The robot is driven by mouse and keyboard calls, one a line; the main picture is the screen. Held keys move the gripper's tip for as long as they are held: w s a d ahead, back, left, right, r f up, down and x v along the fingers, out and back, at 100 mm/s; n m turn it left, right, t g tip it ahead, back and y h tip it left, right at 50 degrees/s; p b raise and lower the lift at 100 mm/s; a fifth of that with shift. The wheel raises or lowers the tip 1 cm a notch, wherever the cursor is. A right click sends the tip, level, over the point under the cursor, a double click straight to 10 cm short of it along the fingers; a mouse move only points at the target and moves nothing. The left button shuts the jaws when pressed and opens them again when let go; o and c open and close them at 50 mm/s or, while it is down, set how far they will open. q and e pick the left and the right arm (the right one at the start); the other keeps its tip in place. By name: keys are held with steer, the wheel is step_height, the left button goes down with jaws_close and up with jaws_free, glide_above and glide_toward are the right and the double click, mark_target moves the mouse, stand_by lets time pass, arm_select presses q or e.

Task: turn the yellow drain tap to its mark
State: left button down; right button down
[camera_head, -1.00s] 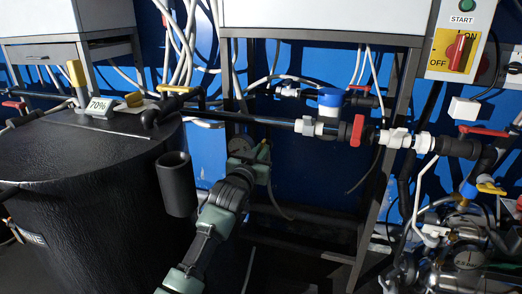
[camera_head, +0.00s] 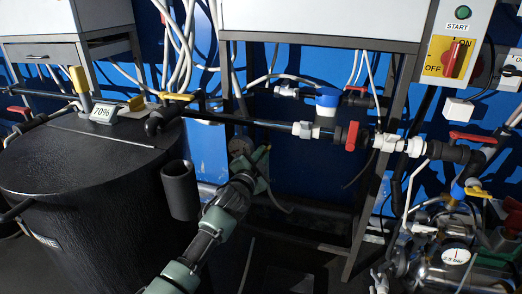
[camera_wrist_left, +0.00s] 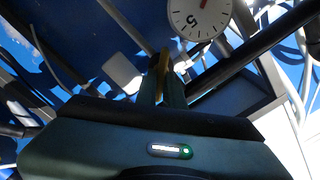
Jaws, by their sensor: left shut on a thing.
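My left arm comes up from the bottom of the head view, and its green-grey gripper (camera_head: 256,165) is low in front of the blue wall, beside the black tank. In the left wrist view the two fingers (camera_wrist_left: 162,82) are close together on a thin yellow piece, which looks like the handle of the yellow drain tap (camera_wrist_left: 161,64). My right gripper is not in view.
The black tank (camera_head: 85,205) with its 70% tag stands at the left. A pipe with a red-handled valve (camera_head: 352,136) crosses above my gripper. A steel frame leg (camera_head: 374,190) is to the right. A round dial (camera_wrist_left: 199,15) is close to the fingers in the wrist view.

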arm_select(q)
steer(key=m, duration=0.2)
steer(key=m+p, duration=0.1)
steer(key=m, duration=0.5)
steer(key=shift+d+f, duration=0.1)
steer(key=shift+f, duration=0.2)
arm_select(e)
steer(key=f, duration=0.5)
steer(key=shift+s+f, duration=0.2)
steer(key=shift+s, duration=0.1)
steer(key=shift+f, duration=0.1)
arm_select(q)
steer(key=c, duration=1.5)
jaws_free()
